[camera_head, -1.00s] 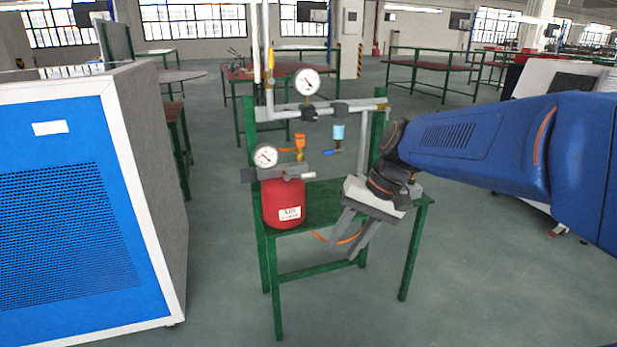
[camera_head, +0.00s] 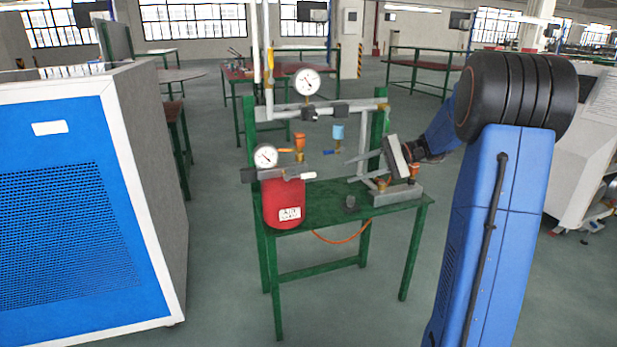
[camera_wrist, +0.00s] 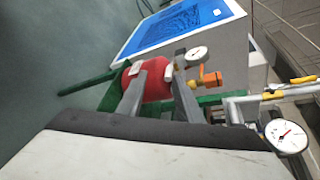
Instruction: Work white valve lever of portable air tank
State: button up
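The portable air tank (camera_head: 281,203) is red with a white label and stands upright on the left of the green table in the head view. A pale valve lever (camera_head: 296,174) sits at its top, beside a round gauge (camera_head: 265,156). The tank (camera_wrist: 155,88) also shows in the wrist view, beyond my fingers, with a small white piece (camera_wrist: 168,73) at its top that seems to be the lever. My gripper (camera_head: 350,171) is right of the tank, fingers pointing left toward it. The fingers are apart and empty, clear of the lever.
The green table (camera_head: 330,206) carries a pipe frame with a larger gauge (camera_head: 306,82), an orange fitting (camera_head: 299,142) and a blue valve (camera_head: 338,132). A grey block (camera_head: 397,195) lies below my gripper. A blue cabinet (camera_head: 75,200) stands at left.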

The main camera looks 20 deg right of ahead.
aim_at(309, 176)
jog(key=w+d+t+y, duration=0.1)
jog(key=w+d, duration=0.1)
jog(key=d, duration=0.2)
jog(key=shift+m, duration=0.3)
jog(key=x, duration=1.7)
jog(key=shift+w+a+f, duration=0.1)
jog(key=shift+w+a, duration=0.1)
jog(key=shift+a, duration=0.1)
grip_shut()
